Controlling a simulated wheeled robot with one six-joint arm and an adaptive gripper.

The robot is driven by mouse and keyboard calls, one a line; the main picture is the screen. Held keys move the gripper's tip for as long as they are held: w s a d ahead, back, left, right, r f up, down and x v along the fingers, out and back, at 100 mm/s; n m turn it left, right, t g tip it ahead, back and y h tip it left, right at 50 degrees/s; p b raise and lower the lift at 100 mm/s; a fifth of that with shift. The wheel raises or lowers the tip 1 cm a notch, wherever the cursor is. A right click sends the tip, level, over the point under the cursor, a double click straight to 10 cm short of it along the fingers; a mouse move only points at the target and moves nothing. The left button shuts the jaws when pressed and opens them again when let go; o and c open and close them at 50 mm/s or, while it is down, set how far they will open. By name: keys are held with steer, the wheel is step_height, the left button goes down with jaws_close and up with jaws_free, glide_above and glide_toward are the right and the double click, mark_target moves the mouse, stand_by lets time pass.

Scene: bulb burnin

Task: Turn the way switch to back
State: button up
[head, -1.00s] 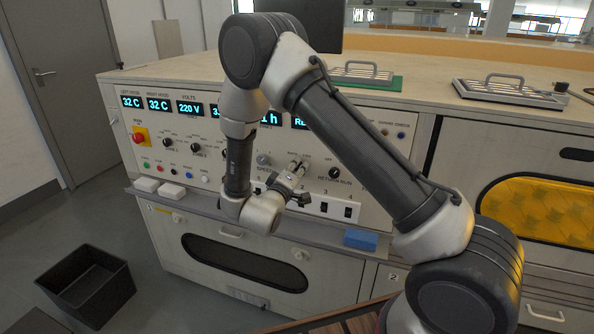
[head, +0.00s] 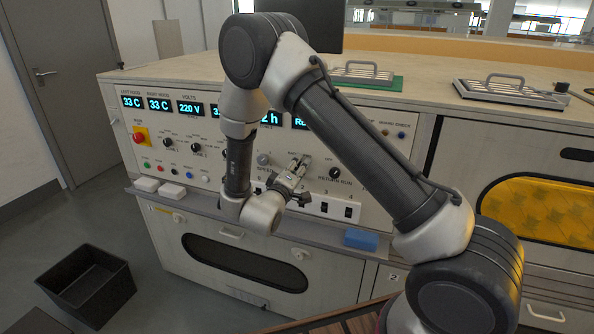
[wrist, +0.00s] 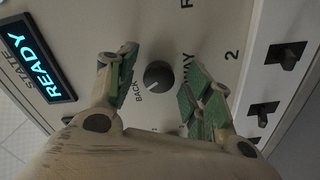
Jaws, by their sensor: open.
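The way switch (wrist: 158,76) is a round black knob on the pale panel, between the printed words BACK and WAY in the wrist view. A small pale mark on it appears to face lower left, toward the word BACK. My gripper (wrist: 164,72) is open, with one green-padded finger on each side of the knob. Gaps show between the knob and both fingers in this view; the depth is hard to judge. In the head view my gripper (head: 303,180) is at the panel's lower right, and the knob is hidden behind it.
A READY display (wrist: 39,66) is beside the fingers. Black rocker switches (wrist: 286,55) lie to the right. A red stop button (head: 140,137) is far left.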

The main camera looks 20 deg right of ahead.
steer(key=shift+s, duration=0.1)
steer(key=v, duration=1.2)
